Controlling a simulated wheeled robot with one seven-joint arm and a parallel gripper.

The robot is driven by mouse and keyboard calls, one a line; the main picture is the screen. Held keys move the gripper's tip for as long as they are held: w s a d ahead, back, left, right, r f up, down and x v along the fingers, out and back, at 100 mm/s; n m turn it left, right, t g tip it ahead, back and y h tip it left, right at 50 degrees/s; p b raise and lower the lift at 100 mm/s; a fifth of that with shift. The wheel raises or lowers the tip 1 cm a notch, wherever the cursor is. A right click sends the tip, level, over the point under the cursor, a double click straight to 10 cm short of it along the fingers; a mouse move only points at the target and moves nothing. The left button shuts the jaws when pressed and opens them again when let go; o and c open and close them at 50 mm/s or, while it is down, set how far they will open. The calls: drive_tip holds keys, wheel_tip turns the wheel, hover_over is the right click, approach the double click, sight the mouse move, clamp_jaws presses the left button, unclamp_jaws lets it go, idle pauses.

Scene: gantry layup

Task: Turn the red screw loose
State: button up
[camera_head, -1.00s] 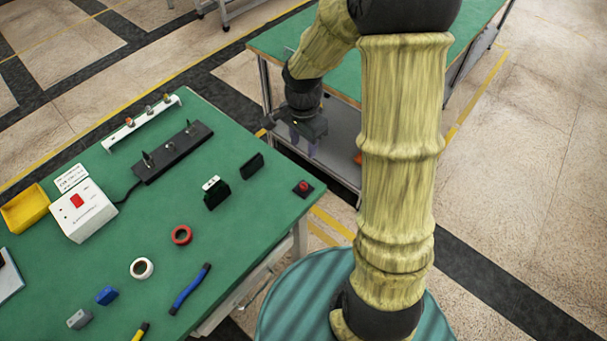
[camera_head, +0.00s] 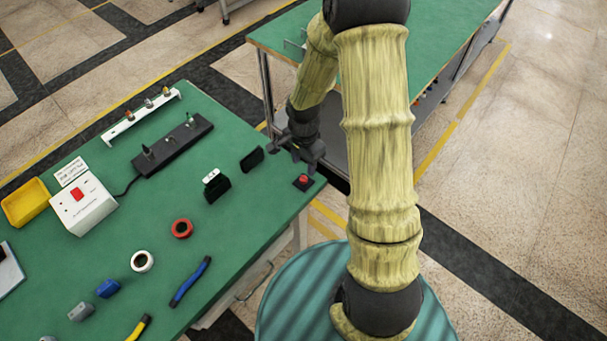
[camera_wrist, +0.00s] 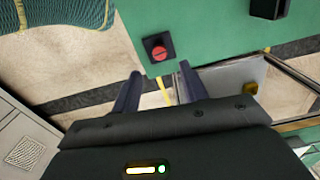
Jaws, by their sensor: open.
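The red screw (camera_head: 303,180) sits on a small dark square base near the right edge of the green table. In the wrist view the red screw (camera_wrist: 159,53) shows from above as a round head with a slot line across it. My gripper (camera_head: 305,160) is just behind the screw, close to the table's edge. In the wrist view my gripper (camera_wrist: 156,82) is open and empty, its two dark fingers apart. The screw appears ahead of the fingertips, between their lines, and apart from them.
The green table (camera_head: 235,245) holds a black upright block (camera_head: 252,160), another dark block (camera_head: 216,188), a red tape roll (camera_head: 181,228), a white tape roll (camera_head: 142,261) and a white switch box (camera_head: 83,207). A second green-topped table (camera_head: 440,50) stands behind my arm.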

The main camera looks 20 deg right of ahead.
sight(304, 179)
wheel_tip(304, 179, down, 7)
drive_tip(key=shift+r, duration=0.1)
idle(0.3)
clamp_jaws()
